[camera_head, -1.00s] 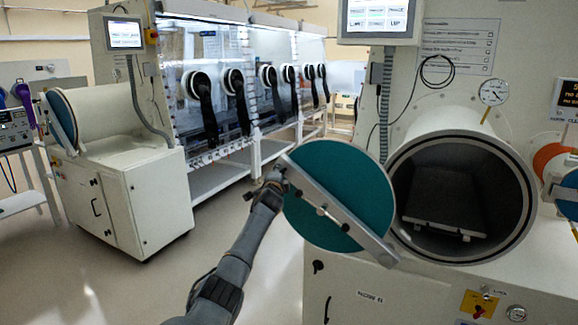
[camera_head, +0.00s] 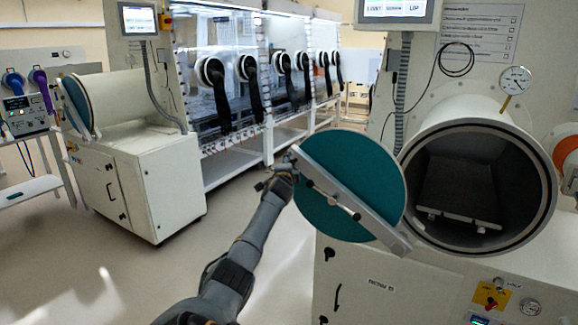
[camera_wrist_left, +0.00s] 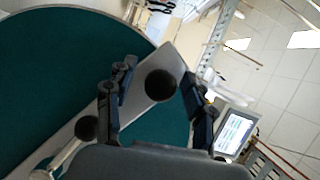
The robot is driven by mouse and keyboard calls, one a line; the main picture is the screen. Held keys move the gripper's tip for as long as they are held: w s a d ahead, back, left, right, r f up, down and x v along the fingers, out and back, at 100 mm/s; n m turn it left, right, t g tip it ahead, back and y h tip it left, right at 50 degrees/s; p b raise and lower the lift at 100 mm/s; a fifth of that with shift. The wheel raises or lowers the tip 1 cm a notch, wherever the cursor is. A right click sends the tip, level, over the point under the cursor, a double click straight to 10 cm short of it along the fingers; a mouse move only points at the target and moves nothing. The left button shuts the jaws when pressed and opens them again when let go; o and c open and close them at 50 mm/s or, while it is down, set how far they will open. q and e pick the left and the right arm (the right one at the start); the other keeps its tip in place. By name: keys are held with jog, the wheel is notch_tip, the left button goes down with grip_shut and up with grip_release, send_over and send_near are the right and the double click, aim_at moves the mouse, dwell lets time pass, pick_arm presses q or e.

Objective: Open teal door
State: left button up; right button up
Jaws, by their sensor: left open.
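The teal door (camera_head: 340,165) is a round disc with a pale metal bar (camera_head: 375,222) across its face. It stands swung out to the left of the round chamber mouth (camera_head: 478,187), which is uncovered. My left gripper (camera_head: 284,170) is at the upper left end of the bar. In the left wrist view, my left gripper (camera_wrist_left: 155,103) has its fingers apart, one on each side of the bar's end and a black knob (camera_wrist_left: 160,85). I cannot tell whether they touch it. The teal door (camera_wrist_left: 60,65) fills the left of that view. My right gripper is not in view.
A tray (camera_head: 458,217) lies inside the chamber. A gauge (camera_head: 515,80) stands above it. Another chamber on a white cabinet (camera_head: 135,180) is at left, with glovebox windows (camera_head: 215,110) behind. The floor (camera_head: 90,265) at lower left is clear.

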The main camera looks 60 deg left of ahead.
pick_arm(q)
jog(key=v, duration=1.2)
jog(key=shift+f, duration=0.1)
dwell(0.4)
